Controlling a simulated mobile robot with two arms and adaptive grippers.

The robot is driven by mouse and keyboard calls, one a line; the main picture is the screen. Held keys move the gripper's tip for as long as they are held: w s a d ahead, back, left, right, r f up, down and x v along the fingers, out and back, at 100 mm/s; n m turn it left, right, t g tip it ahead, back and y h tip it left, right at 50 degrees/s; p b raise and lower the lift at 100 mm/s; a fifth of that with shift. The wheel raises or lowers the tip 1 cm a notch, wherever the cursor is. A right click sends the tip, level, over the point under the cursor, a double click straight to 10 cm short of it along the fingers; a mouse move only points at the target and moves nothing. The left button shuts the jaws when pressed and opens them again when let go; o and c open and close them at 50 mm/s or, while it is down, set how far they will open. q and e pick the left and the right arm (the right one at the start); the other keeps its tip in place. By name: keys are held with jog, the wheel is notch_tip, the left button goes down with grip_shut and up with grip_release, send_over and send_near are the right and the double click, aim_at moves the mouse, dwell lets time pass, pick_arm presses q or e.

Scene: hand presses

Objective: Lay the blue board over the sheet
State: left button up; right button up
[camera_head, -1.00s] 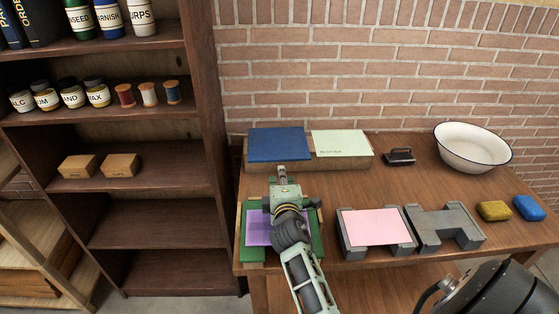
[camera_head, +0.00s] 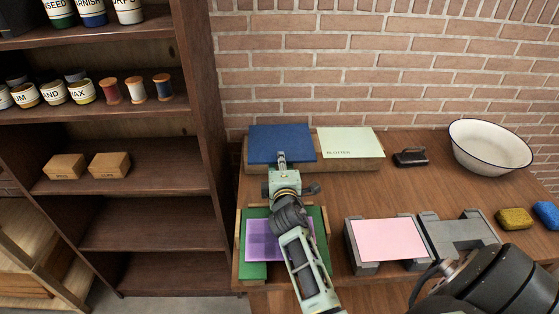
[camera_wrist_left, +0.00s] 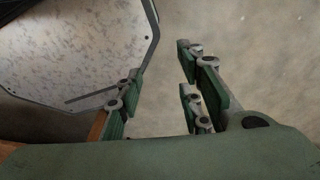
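A blue board (camera_head: 273,143) lies flat on a low wooden block (camera_head: 350,163) at the back of the table. My right gripper (camera_head: 282,160) is at the board's front edge, its narrow fingertips overlapping that edge. I cannot tell whether they are closed on it. A pink sheet (camera_head: 388,240) lies on a grey press (camera_head: 360,266) at the front. A purple sheet (camera_head: 260,240) lies on a green press (camera_head: 250,270) to its left, partly hidden by my right arm. My left gripper (camera_wrist_left: 158,72) is open and empty over the floor in the left wrist view.
A pale green blotter board (camera_head: 350,142) lies beside the blue board. A black-handled block (camera_head: 410,158), a white basin (camera_head: 490,147), and yellow (camera_head: 514,218) and blue (camera_head: 546,215) sponges are right. A dark shelf (camera_head: 135,180) stands left. The table's middle is clear.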

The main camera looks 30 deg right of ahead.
jog(key=shift+s, duration=0.1)
jog(key=shift+d, duration=0.2)
jog(key=shift+s+d, duration=0.1)
jog(key=shift+c, duration=0.6)
jog(key=shift+f, duration=0.1)
jog(key=shift+c, duration=1.9)
pick_arm(q)
jog(key=shift+s+d, duration=0.3)
jog(key=shift+d, duration=0.2)
pick_arm(e)
grip_shut()
pick_arm(q)
jog(key=shift+a, duration=0.1)
